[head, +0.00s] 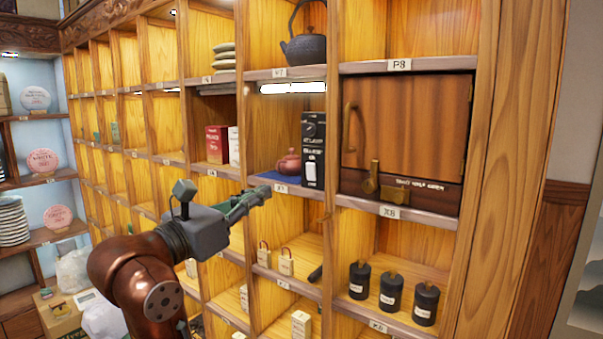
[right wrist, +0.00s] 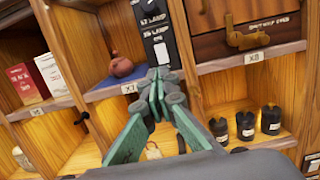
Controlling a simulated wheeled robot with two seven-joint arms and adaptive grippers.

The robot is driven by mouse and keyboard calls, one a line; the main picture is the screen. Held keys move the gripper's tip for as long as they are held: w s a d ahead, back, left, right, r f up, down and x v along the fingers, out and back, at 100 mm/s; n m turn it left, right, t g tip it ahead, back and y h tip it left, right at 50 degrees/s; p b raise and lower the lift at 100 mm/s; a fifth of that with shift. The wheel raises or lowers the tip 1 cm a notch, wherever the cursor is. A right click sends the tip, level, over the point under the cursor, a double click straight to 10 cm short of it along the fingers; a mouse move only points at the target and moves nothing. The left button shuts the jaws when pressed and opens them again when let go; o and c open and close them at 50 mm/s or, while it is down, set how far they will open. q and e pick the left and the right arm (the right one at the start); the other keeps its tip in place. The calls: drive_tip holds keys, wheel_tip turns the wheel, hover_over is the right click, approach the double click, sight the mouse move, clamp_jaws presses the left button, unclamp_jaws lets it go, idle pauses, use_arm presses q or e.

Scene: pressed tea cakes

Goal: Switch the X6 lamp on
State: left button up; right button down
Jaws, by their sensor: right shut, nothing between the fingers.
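A black switch box (head: 313,150) stands upright at the right side of the X7 compartment. It has a black upper part and a white switch (head: 312,171) low on its face. In the right wrist view the box (right wrist: 152,30) bears X7 lamp and X6 lamp labels above its white switch (right wrist: 161,52). The X7 lamp strip (head: 292,88) glows white; the X6 compartment's top (head: 213,90) looks dark. My right gripper (head: 264,192), with green fingers, is shut and empty before the X7 shelf edge, left of and below the switch. It also shows in the right wrist view (right wrist: 163,78). My left gripper is out of view.
A reddish teapot (head: 288,162) sits on a blue cloth just left of the box. Red and white cartons (head: 217,144) stand in X6. A wooden cabinet door (head: 408,125) with brass fittings fills X8. Black canisters (head: 391,292) and small tagged items (head: 286,262) stand below.

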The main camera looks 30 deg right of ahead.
drive_tip(key=shift+d, duration=0.1)
drive_tip(key=p, duration=0.3)
approach(309, 167)
drive_tip(key=x, duration=0.5)
drive_tip(key=shift+d+r, duration=0.1)
drive_tip(key=shift+d, duration=0.15)
drive_tip(key=shift+w+d, duration=0.3)
drive_tip(key=shift+d, duration=0.35)
